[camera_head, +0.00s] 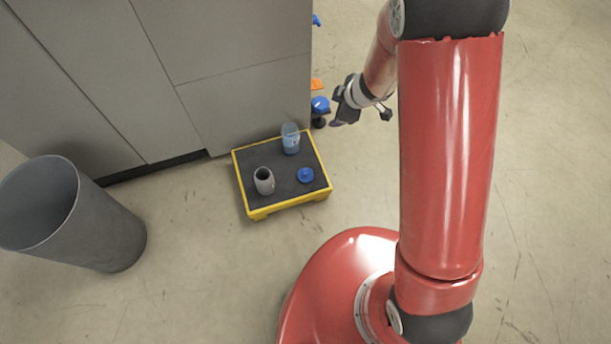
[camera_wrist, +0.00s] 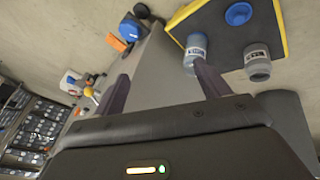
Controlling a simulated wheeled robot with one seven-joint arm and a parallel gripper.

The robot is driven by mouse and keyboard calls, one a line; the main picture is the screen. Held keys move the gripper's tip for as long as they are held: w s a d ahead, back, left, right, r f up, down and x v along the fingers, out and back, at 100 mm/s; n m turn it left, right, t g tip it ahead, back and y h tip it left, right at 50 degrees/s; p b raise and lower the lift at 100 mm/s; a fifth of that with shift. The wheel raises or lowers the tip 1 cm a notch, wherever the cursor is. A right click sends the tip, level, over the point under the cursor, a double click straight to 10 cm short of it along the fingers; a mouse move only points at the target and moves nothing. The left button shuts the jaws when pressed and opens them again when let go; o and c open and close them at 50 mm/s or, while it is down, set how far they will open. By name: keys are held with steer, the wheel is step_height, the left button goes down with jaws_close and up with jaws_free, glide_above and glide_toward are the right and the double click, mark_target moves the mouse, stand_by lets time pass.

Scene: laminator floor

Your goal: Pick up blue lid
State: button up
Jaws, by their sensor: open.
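The blue lid (camera_head: 306,175) lies on the dark top of a yellow-edged platform (camera_head: 292,202), near its right side. It also shows in the wrist view (camera_wrist: 238,14) at the top, as a round blue disc on the dark surface. My gripper (camera_head: 342,104) is above and to the right of the platform in the head view, apart from the lid. In the wrist view its two fingers (camera_wrist: 160,90) are spread with nothing held between them.
A large grey bin (camera_head: 90,220) stands left. Blue and orange items (camera_wrist: 125,34) lie beside the cabinet. Floor in front is clear.

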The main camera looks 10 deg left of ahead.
mark_target(308, 171)
steer(key=s+a+f+n+g, duration=0.1)
steer(key=s+f+g, duration=0.1)
steer(key=f, duration=0.3)
steer(key=s+a+f+n+g+b, duration=0.1)
steer(key=s+f, duration=0.3)
steer(key=f, duration=0.1)
steer(key=s+a+f+n+g+b, duration=0.1)
steer(key=s+a+f+n+g, duration=0.1)
steer(key=f, duration=0.3)
steer(key=shift+s+f+g, duration=0.3)
steer(key=shift+s+f, duration=0.05)
steer(key=shift+s, duration=0.5)
steer(key=b+x, duration=0.2)
steer(key=x, duration=0.3)
steer(key=shift+w+f, duration=0.15)
steer(key=shift+w, duration=0.05)
steer(key=c, duration=1)
steer(key=shift+r, duration=0.2)
steer(key=shift+c, duration=0.2)
